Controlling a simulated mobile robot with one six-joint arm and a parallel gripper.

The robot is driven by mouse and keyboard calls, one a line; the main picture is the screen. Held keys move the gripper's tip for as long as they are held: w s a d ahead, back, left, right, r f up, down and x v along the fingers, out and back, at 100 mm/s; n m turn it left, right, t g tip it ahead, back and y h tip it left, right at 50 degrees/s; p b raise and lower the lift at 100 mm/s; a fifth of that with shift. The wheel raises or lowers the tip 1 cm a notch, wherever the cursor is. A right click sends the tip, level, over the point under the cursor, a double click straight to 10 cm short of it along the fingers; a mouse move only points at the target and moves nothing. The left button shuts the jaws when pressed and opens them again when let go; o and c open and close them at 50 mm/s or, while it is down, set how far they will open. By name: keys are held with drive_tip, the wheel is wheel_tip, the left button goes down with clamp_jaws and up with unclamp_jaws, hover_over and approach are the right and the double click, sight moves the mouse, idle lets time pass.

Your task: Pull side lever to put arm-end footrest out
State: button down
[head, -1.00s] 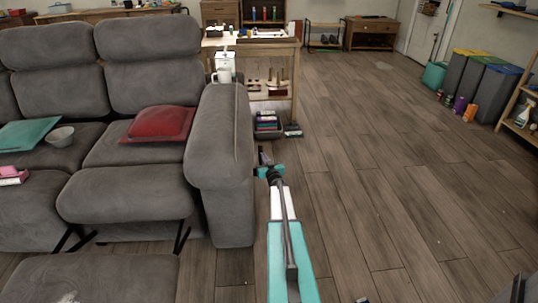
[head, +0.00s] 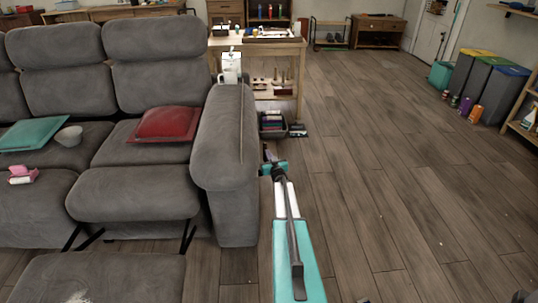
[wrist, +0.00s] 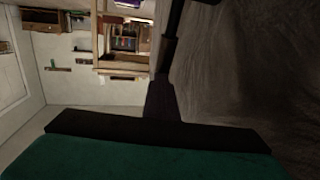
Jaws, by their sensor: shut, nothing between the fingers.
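The grey sofa's arm-end footrest (head: 110,275) is out in front of the end seat, a padded panel with dark metal links showing behind it. My gripper (head: 268,154) is shut and empty beside the outer face of the sofa's arm (head: 228,140), low down. The side lever cannot be made out for sure in the head view. In the wrist view a dark narrow bar (wrist: 170,60) runs up beside the dark sofa side; I cannot tell whether it is the lever or my fingers, nor whether anything touches.
A wooden table (head: 285,45) stands behind the sofa's arm, with a dark crate (head: 272,125) on the floor near it. A red cushion (head: 165,122) lies on the end seat. Bins (head: 500,90) stand at the far right. The wooden floor right of my arm is clear.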

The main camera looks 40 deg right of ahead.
drive_tip(key=shift+w, duration=0.1)
drive_tip(key=shift+a, duration=0.1)
drive_tip(key=r+p+v, duration=0.2)
drive_tip(key=r+v, duration=0.1)
drive_tip(key=v, duration=1)
drive_tip(key=shift+s, duration=0.35)
drive_tip(key=shift+s, duration=0.1)
idle(0.7)
